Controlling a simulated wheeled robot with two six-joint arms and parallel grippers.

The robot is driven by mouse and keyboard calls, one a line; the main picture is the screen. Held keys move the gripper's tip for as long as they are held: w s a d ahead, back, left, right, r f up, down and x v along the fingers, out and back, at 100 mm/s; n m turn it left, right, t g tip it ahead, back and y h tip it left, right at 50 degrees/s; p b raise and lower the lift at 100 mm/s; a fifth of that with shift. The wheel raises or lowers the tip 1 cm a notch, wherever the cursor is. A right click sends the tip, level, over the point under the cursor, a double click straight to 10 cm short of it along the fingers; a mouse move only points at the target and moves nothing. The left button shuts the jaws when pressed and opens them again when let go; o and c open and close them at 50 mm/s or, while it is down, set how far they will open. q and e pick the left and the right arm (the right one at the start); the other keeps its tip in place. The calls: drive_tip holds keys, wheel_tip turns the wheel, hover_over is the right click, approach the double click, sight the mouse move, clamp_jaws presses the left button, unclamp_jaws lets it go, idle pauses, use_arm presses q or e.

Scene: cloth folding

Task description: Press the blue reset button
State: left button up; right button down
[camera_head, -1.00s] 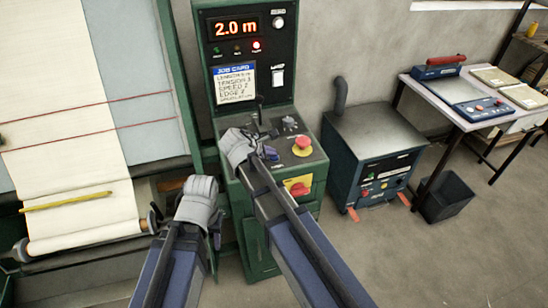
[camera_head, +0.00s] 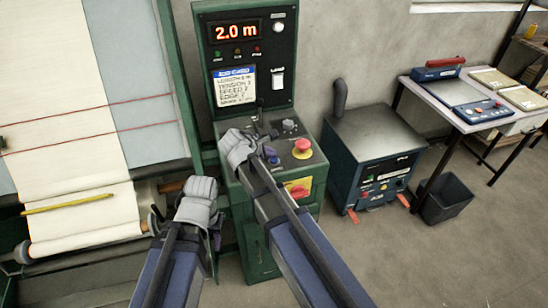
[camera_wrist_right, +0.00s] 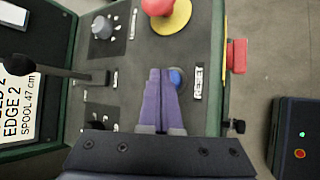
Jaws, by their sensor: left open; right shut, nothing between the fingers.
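The blue reset button (camera_wrist_right: 176,78) shows in the right wrist view, beside the RESET label (camera_wrist_right: 198,82) and partly hidden by my fingers. In the head view the blue button (camera_head: 273,160) shows just right of my right gripper (camera_head: 241,148). My right gripper's fingers (camera_wrist_right: 160,73) are shut and empty, with their tips over or beside the button's left edge. I cannot tell whether they touch it. My left gripper (camera_head: 197,198) is open and empty, low in front of the roll frame; its fingertips are hard to see.
A red mushroom button (camera_head: 302,147) on a yellow base, a grey knob (camera_wrist_right: 102,27) and a black lever (camera_wrist_right: 70,72) share the console top. The display (camera_head: 235,31) reads 2.0 m. A fabric roll (camera_head: 85,240) lies left; a blue-grey cabinet (camera_head: 375,140) stands right.

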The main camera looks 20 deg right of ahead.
sight(271, 161)
drive_tip(key=shift+r, duration=0.25)
wheel_tip(271, 161, up, 5)
drive_tip(key=p, duration=0.5)
drive_tip(key=shift+f, duration=0.1)
idle(0.7)
drive_tip(key=s+a+f+m+g+y, duration=0.2)
drive_tip(key=s+a+m, duration=0.2)
drive_tip(key=s, duration=0.4)
drive_tip(key=s+a+f+m+g+y, duration=0.2)
drive_tip(key=s+a+m, duration=0.2)
drive_tip(key=s, duration=0.3)
drive_tip(key=s+a+f+m+g+y, duration=0.1)
drive_tip(key=s+a+m, duration=0.3)
drive_tip(key=s, duration=0.4)
drive_tip(key=shift+s+f+m+g+y, duration=0.4)
drive_tip(key=shift+f+y, duration=0.1)
drive_tip(key=shift+f, duration=0.25)
